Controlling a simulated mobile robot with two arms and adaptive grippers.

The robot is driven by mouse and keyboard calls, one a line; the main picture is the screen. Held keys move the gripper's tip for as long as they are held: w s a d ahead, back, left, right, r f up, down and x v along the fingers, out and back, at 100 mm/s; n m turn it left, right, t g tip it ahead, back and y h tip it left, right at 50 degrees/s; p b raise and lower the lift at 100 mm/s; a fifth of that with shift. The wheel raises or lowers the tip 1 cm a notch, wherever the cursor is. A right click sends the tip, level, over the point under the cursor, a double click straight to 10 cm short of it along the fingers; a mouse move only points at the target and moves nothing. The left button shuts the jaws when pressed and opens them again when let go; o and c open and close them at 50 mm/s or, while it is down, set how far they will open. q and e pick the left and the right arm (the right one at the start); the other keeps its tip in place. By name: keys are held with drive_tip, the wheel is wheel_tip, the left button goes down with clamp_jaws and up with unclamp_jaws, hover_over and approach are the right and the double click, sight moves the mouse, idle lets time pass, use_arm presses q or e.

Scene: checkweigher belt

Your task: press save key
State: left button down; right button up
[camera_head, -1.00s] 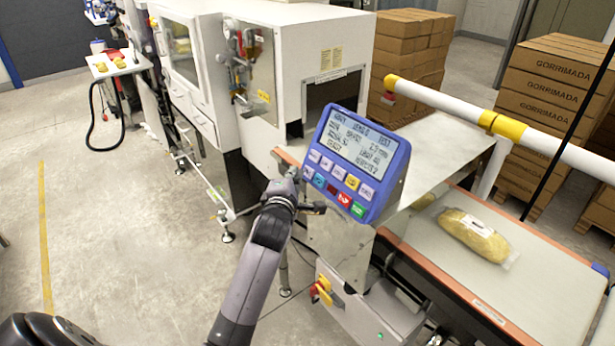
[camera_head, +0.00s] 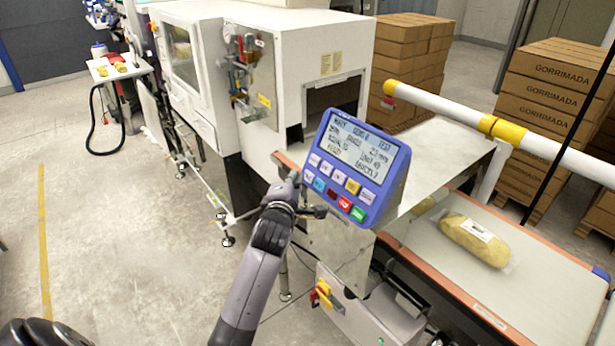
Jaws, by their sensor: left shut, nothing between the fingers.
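The blue control panel (camera_head: 397,172) stands tilted at the centre, with a lit text display (camera_head: 362,148) above two rows of small coloured keys. The upper row has pale keys and a yellow one (camera_head: 352,187). The lower row includes a teal key (camera_head: 319,184), a red key (camera_head: 344,203) and a green key (camera_head: 358,213). Key labels are too small to read, so I cannot tell which is save. My left gripper (camera_head: 293,179) is shut and empty, just left of the panel's lower-left corner; its fingertips are hard to make out. My right gripper is not in view.
A bagged yellow product (camera_head: 475,240) lies on the belt (camera_head: 545,275) at right. A white and yellow rail (camera_head: 540,145) crosses above it. The white machine (camera_head: 290,60) stands behind the panel. A red and yellow switch (camera_head: 322,293) is below. Open floor lies left.

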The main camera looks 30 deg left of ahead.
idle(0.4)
use_arm(q)
drive_tip(key=shift+w+d+f, duration=0.15)
drive_tip(key=shift+w+f, duration=0.05)
drive_tip(key=shift+w, duration=0.15)
drive_tip(key=shift+w+d+f+b, duration=0.2)
drive_tip(key=shift+w+b, duration=0.1)
drive_tip(key=shift+b, duration=0.2)
idle(0.5)
drive_tip(key=shift+a+r, duration=0.1)
idle(0.3)
drive_tip(key=shift+s+a+r+p, duration=0.25)
drive_tip(key=shift+s+r+p, duration=0.05)
drive_tip(key=shift+s+p, duration=0.4)
